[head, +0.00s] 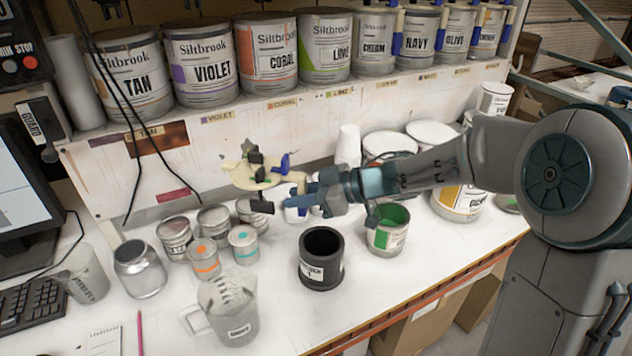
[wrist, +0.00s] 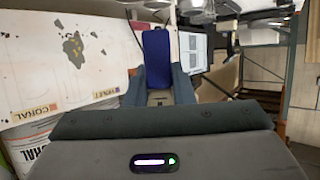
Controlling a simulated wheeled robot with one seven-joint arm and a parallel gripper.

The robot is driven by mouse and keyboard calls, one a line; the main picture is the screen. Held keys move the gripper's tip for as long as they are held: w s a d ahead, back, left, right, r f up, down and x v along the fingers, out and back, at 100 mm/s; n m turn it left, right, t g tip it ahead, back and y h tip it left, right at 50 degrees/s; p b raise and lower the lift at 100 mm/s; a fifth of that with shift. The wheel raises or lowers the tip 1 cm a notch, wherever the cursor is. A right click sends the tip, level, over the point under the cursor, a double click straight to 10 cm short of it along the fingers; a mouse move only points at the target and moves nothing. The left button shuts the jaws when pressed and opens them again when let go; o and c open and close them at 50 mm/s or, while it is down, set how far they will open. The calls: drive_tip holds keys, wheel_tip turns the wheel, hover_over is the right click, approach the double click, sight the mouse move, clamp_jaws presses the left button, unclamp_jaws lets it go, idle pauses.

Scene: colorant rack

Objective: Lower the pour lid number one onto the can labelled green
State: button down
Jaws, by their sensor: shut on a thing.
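The pour lid (head: 252,178), a cream disc with blue and black parts, is at my gripper (head: 276,190), held above the bench in the head view. In the wrist view my gripper (wrist: 158,72) is shut on a blue part of it, likely its handle (wrist: 157,55). The lid's number cannot be read. The can with green inside (head: 388,238) stands open on the bench, to the right of and below the lid. The lid is apart from this can. My gripper partly hides the top left of the can's surroundings; the can's label is too small to read.
A black open container (head: 321,262) stands left of the green can. White tubs stand behind my arm. A shelf of labelled cans (head: 203,68) runs along the back.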

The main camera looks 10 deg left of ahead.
drive_tip(key=w+d+f+m+t, duration=0.3)
drive_tip(key=w+d, duration=0.1)
drive_tip(key=d, duration=0.2)
drive_tip(key=m+t+h, duration=0.7)
drive_tip(key=m+t, duration=0.1)
hover_over(398, 241)
drive_tip(key=s+d, duration=0.2)
drive_tip(key=s, duration=0.1)
drive_tip(key=shift+w+a+f, duration=0.15)
drive_tip(key=shift+a+f, duration=0.1)
drive_tip(key=shift+f, duration=0.5)
drive_tip(key=f+b, duration=0.5)
drive_tip(key=f, duration=0.2)
drive_tip(key=f+b, duration=0.6)
drive_tip(key=f, duration=0.1)
drive_tip(key=shift+s+f, duration=0.2)
drive_tip(key=shift+f, duration=0.15)
drive_tip(key=shift+f+b, duration=0.55)
drive_tip(key=shift+f, duration=0.05)
drive_tip(key=c, duration=1.2)
unclamp_jaws()
